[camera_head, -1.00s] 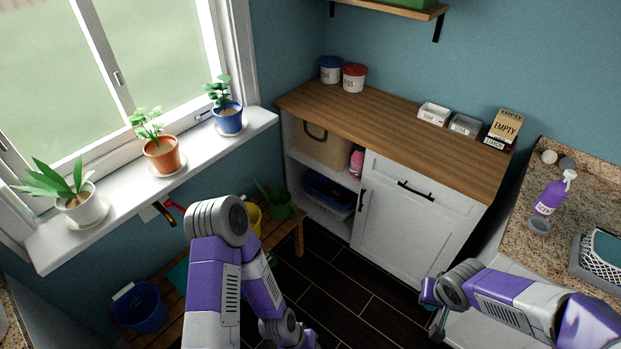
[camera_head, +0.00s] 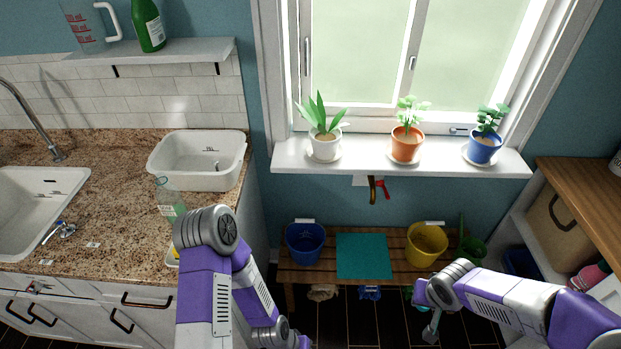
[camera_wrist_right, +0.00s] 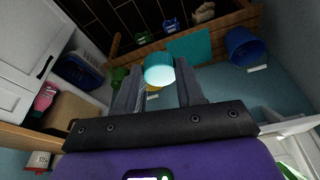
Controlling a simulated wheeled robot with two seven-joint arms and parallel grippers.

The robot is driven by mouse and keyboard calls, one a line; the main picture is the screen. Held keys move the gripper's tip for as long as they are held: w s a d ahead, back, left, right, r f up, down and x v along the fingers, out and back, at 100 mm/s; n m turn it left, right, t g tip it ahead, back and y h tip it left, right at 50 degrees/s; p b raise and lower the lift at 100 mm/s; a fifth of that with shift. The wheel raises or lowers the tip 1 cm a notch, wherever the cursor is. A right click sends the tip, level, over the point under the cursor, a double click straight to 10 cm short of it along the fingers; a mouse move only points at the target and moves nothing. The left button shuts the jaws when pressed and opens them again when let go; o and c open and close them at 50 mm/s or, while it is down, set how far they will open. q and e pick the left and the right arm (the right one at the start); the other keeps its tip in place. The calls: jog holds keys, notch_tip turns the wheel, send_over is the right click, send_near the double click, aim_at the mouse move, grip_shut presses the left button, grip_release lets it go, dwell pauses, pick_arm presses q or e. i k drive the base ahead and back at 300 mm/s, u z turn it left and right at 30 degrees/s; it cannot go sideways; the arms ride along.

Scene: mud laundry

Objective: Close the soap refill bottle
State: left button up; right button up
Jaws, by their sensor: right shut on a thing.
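A clear, greenish bottle (camera_head: 168,198) with a pale label, which looks like the soap refill bottle, stands on the granite counter, partly hidden behind my left arm. I cannot make out a cap on it. My right gripper (camera_head: 432,328) is low at the right, over the dark floor, far from the bottle. In the right wrist view, my right gripper (camera_wrist_right: 158,92) is shut on a small pale-teal round cap (camera_wrist_right: 159,68). My left gripper is not in view; only the left arm shows.
A white basin (camera_head: 198,160) stands behind the bottle, with the sink (camera_head: 35,210) to its left. A wooden bench (camera_head: 310,273) under the window holds a blue bucket (camera_head: 305,243), a teal mat (camera_head: 363,256) and a yellow bucket (camera_head: 427,244). Potted plants line the sill (camera_head: 365,160).

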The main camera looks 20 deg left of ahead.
aim_at(169, 200)
jog(key=u, duration=1.6)
